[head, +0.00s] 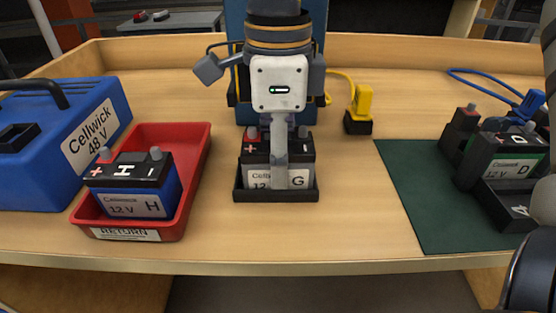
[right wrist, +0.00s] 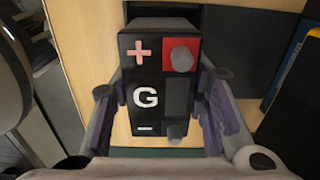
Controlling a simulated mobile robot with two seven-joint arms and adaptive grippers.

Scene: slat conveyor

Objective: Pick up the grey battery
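The grey battery, marked G (head: 304,149), has a black top with a red-capped terminal and stands upright in a small black tray (head: 240,194) at the middle of the bench. It also shows from above in the right wrist view (right wrist: 147,97). My right gripper (head: 280,180) points straight down over it, one finger in front of its label and the other hidden behind. In the right wrist view the purple-padded fingers (right wrist: 162,100) flank the battery close to its sides. I cannot tell whether they press on it. My left gripper is not in view.
Left of it, a red return tray (head: 196,165) holds a blue battery H (head: 130,190) beside a large blue Cellwick case (head: 50,150). A yellow connector (head: 361,102) stands behind.

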